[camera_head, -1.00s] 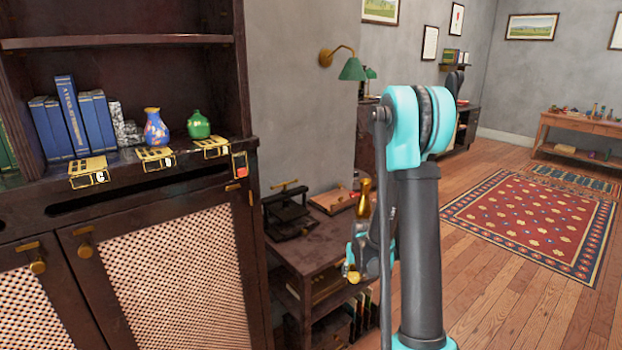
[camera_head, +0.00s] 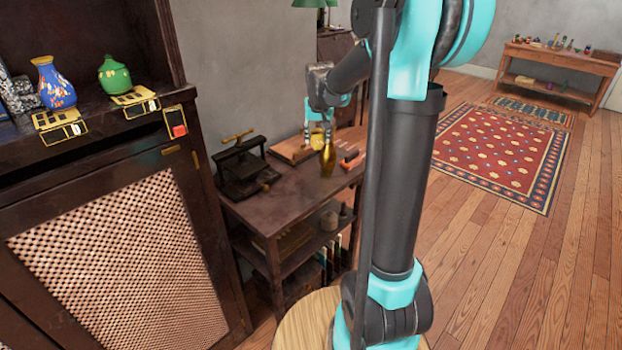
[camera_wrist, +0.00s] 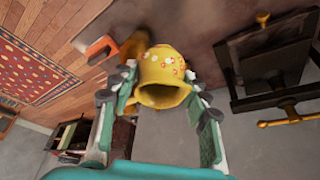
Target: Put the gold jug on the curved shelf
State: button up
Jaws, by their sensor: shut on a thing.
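The gold jug (camera_wrist: 163,72) is golden yellow with small red and white spots. In the wrist view it sits between the two fingertips of my gripper (camera_wrist: 161,82), its wide mouth towards the camera. My gripper is shut on it. In the head view my gripper (camera_head: 317,128) is over the far part of the small dark table, and a little of the jug (camera_head: 317,138) shows, partly hidden by a gold vase in front. I cannot tell whether the jug touches the table. I cannot pick out a curved shelf.
The gold vase (camera_head: 328,160) stands on the small table (camera_head: 285,200), with a black press (camera_head: 240,165) at left and an orange-red item (camera_head: 352,158) at right. A dark cabinet (camera_head: 120,180) holds a blue vase (camera_head: 54,85) and green pot (camera_head: 114,75). Floor at right is open.

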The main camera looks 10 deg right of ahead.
jog(key=shift+w+d+r, duration=0.1)
jog(key=shift+w+r, duration=0.1)
jog(key=shift+r, duration=0.35)
jog(key=shift+w+r, duration=0.15)
jog(key=shift+r, duration=0.35)
send_near(317, 183)
jog(key=x, duration=0.4)
jog(key=shift+f, duration=0.45)
jog(key=o, duration=1.3)
jog(key=shift+f, duration=0.1)
